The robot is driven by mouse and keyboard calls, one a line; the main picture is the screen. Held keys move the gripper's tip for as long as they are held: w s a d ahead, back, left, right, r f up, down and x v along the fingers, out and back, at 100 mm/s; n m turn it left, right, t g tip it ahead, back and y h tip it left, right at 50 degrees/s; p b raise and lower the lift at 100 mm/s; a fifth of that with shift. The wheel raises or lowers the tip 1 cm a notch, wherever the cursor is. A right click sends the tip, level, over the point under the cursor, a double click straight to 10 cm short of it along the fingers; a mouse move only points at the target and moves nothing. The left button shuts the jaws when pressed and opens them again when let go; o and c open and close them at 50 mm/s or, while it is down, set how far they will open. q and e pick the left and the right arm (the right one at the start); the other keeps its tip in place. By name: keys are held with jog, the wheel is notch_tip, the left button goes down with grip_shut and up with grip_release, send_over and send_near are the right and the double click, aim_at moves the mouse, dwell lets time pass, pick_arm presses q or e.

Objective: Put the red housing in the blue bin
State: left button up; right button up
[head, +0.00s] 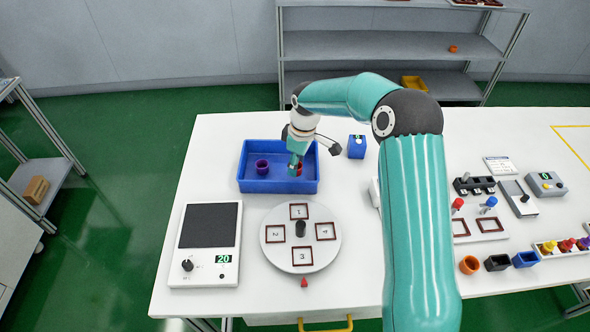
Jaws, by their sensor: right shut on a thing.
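The blue bin (266,186) stands at the back left of the white table. My right gripper (297,165) reaches down over the right part of the bin. It is shut on the red housing (299,171), which shows partly between the fingers inside the bin's outline. I cannot tell whether the housing touches the bin's floor. A purple housing (262,167) stands in the left part of the bin. My left gripper is not in view.
A round turntable (269,218) with numbered places sits in front of the bin. A scale-like panel (226,268) reading 20 lies at left. A small blue box (356,147) stands right of the bin. Orange, black and blue housings (469,265) stand at right.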

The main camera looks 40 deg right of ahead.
aim_at(301, 168)
notch_tip(301, 168, down, 3)
jog(key=shift+f, duration=0.1)
jog(key=shift+f, duration=0.15)
jog(key=o, duration=0.5)
jog(key=shift+o, duration=0.2)
jog(key=shift+r, duration=0.2)
jog(key=r, duration=0.4)
jog(key=s+r, duration=0.1)
jog(key=r, duration=0.3)
jog(key=r+b, duration=0.1)
jog(key=r, duration=0.3)
jog(key=shift+s+d, duration=0.15)
jog(key=shift+d, duration=0.25)
